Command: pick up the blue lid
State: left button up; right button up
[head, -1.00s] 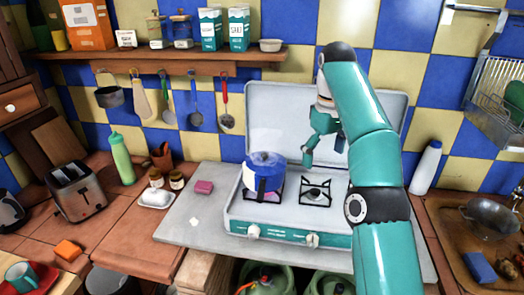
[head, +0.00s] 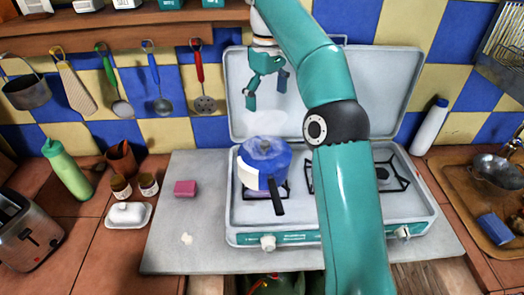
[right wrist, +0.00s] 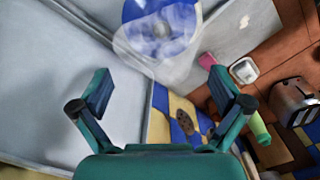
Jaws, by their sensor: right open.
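The blue lid (head: 266,149) sits on a blue and white pot (head: 250,176) with a dark handle, on the left burner of the camping stove. A pale, see-through haze hangs above it. The lid also shows at the top of the right wrist view (right wrist: 160,22), partly veiled by this haze. My right gripper (head: 267,90) is open and empty, above the pot and apart from the lid. Its spread fingers (right wrist: 160,88) show in the right wrist view, with the lid beyond them. My left gripper is not in view.
The stove's raised cover (head: 300,112) stands behind the pot. Utensils, including a red skimmer (head: 204,103), hang on the wall to the left. A pink sponge (head: 185,188) and a white butter dish (head: 129,215) lie left of the stove. A white bottle (head: 430,127) stands to the right.

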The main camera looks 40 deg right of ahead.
jog(key=b, duration=0.4)
send_over(265, 144)
jog(key=f, duration=0.8)
jog(key=shift+w+d+f, duration=0.2)
jog(key=shift+f, duration=0.1)
jog(key=shift+s+f, duration=0.1)
jog(key=shift+f, duration=3.15)
jog(key=shift+a, duration=0.1)
grip_shut()
